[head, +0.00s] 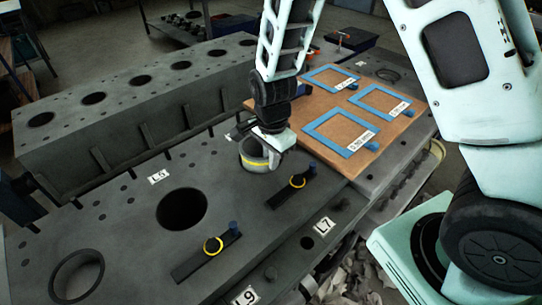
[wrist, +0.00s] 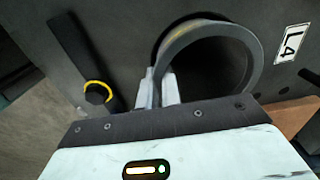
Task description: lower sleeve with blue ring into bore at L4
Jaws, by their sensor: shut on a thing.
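My gripper (head: 270,138) is shut on the wall of a grey sleeve (head: 254,152). The sleeve is upright, and a yellow band shows low on its outside in the head view; I see no blue ring on it. In the wrist view my gripper's jaws (wrist: 157,88) pinch the near left side of the sleeve's rim (wrist: 222,27). The L4 label (wrist: 291,43) is on the deck just right of the sleeve. Dark bore edge shows left of the sleeve, so it stands over or partly in that bore; how deep I cannot tell.
An open bore (head: 182,208) lies nearer me, and a rimmed bore (head: 77,275) at lower left. Black bars with yellow rings and blue knobs (head: 292,186) (head: 207,254) lie along the right. A brown board (head: 317,128) with blue frames is beyond. A second block (head: 130,105) stands left.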

